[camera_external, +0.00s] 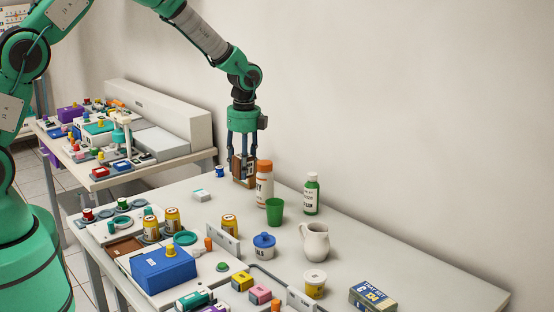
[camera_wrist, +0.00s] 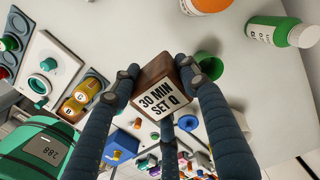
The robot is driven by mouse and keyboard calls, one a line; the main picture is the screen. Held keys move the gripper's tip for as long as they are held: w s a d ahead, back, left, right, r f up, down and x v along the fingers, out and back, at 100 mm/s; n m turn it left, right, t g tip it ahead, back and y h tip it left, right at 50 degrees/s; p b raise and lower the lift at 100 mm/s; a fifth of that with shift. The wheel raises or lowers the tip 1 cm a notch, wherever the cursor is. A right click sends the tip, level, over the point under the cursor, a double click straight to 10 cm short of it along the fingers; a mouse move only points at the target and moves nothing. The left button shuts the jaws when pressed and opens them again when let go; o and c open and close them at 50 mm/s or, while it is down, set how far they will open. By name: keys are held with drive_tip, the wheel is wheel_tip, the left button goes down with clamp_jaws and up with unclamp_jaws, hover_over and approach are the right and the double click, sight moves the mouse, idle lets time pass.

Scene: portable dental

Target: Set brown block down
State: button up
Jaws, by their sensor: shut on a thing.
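The brown block (camera_external: 236,168) is held between the fingers of my gripper (camera_external: 243,156), near the back of the white table (camera_external: 400,262).
A green cup (camera_external: 274,211), a green bottle (camera_external: 311,196) and a white jug (camera_external: 315,243) stand to the right. A small white box (camera_external: 201,195) and a blue spool (camera_external: 219,172) are to the left. The table's right part is mostly bare. The wall rises behind.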

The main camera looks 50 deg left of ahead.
drive_tip(key=s+a+p, duration=0.2)
drive_tip(key=a, duration=0.8)
hover_over(218, 209)
wheel_tip(218, 209, down, 4)
drive_tip(key=shift+d+f+n, duration=0.1)
drive_tip(key=shift+f+n, duration=0.3)
drive_tip(key=shift+f, duration=0.05)
drive_tip(key=shift+f, duration=3.15)
drive_tip(key=shift+f, duration=0.1)
drive_tip(key=shift+f+b, duration=0.3)
drive_tip(key=shift+f, duration=1.5)
drive_tip(key=shift+f, duration=0.15)
